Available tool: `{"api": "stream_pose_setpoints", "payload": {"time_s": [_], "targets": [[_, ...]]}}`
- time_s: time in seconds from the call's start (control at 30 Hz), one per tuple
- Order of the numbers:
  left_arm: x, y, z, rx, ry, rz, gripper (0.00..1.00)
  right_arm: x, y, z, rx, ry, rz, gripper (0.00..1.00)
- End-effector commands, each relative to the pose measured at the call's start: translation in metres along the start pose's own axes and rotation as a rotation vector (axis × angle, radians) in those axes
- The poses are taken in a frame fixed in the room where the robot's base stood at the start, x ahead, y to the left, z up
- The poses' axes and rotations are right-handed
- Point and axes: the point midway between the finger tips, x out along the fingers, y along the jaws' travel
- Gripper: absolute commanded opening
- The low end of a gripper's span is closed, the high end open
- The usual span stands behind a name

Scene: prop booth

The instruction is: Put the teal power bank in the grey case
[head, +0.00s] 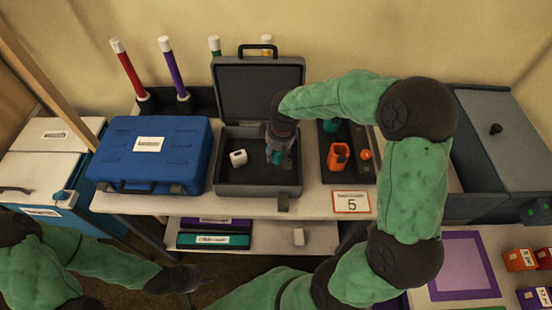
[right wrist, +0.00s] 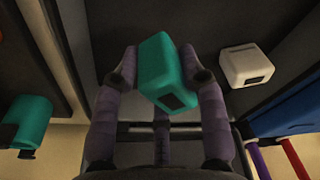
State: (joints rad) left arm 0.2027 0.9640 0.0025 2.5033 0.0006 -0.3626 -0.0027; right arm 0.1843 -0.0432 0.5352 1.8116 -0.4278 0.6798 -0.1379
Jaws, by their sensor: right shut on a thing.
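The grey case (head: 240,189) stands open on the table, its lid (head: 258,90) raised at the back. A white block (head: 238,158) lies inside it on the left; it also shows in the right wrist view (right wrist: 246,65). My right gripper (head: 277,153) is over the right part of the case, shut on the teal power bank (right wrist: 165,72). The power bank sits tilted between the fingers; in the head view it is mostly hidden by the gripper. How far it is above the case floor is hard to tell. My left gripper (head: 188,279) is low at the left, away from the case; its fingers are unclear.
A closed blue case (head: 130,165) stands left of the grey case. Right of it, a dark tray (head: 345,174) holds an orange cup-like thing (head: 338,156) and another teal thing (head: 330,126). A sign reading 5 (head: 351,203) is at the front edge.

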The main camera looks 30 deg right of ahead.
Motion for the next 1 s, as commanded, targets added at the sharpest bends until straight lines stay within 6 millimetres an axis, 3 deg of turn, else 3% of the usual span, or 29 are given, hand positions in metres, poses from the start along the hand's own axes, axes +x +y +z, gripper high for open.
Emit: {"api": "stream_pose_setpoints", "payload": {"time_s": [0.33, 0.77, 0.8, 0.87, 1.0], "targets": [[0.013, -0.005, -0.001, 0.0, 0.0, 0.0, 0.4, 0.038, 0.006, 0.0, 0.0, -0.002, 0.0, 0.04], [0.015, -0.005, -0.001, 0.0, 0.0, 0.0, 0.4, 0.044, 0.006, 0.001, 0.001, 0.001, 0.0, 0.04], [0.015, -0.005, -0.001, 0.0, 0.0, 0.0, 0.4, 0.044, 0.006, 0.001, 0.001, 0.0, 0.0, 0.48], [0.015, -0.005, -0.001, 0.0, 0.0, 0.0, 0.4, 0.043, 0.006, 0.001, 0.001, 0.0, 0.0, 0.65], [0.015, -0.005, -0.001, 0.0, 0.0, 0.0, 0.4, 0.043, 0.006, 0.001, 0.001, 0.0, 0.0, 0.66]]}}
